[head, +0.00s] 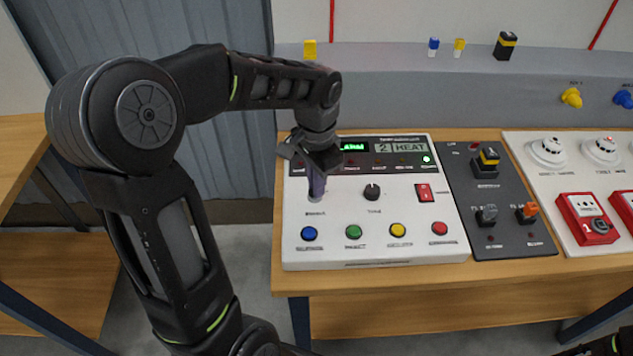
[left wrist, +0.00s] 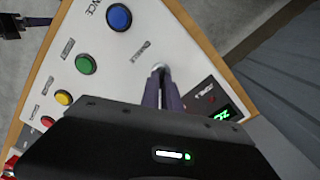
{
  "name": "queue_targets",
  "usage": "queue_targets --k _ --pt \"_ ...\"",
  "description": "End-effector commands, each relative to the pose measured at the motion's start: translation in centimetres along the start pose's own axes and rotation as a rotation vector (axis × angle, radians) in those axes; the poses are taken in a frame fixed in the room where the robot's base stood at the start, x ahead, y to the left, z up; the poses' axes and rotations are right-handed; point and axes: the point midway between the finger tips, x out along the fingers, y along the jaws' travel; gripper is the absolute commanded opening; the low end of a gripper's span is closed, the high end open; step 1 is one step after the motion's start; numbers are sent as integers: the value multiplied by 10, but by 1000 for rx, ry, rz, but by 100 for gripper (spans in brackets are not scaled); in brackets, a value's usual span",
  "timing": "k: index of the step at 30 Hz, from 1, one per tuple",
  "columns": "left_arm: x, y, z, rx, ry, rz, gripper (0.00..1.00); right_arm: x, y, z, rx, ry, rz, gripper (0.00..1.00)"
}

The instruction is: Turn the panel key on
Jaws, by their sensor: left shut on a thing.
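The white control panel (head: 372,240) lies on the wooden bench, with a lit green display reading "ARM" and "2 HEAT" beside it. My left gripper (head: 315,192) points down at the panel's left part, above the blue button. It is shut on the panel key, of which only a small pale metal part (left wrist: 160,68) shows between the fingertips in the left wrist view. The fingers hide most of the key, so its turn angle cannot be read.
Blue (head: 309,233), green (head: 354,232), yellow (head: 398,230) and red (head: 439,228) buttons line the panel's front. A black knob (head: 372,192) and red rocker switch (head: 424,192) sit right of the gripper. A dark switch plate (head: 510,236) and red call points (head: 588,218) lie further right.

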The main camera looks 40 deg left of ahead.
Motion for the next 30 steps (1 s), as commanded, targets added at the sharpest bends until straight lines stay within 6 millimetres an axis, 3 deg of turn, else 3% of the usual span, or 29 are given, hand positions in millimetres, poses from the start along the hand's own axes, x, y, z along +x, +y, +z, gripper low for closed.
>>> queue_targets --k 17,18,25,30 --pt "-1 0 -1 53 2 -2 0 0 0 0 0 0 0 100" --pt "-1 0 -1 53 2 -2 7 0 0 0 0 0 0 100" --pt "0 0 0 51 1 -1 26 0 0 0 0 0 0 100" --pt "0 0 0 51 1 -1 27 0 0 0 0 0 0 100"
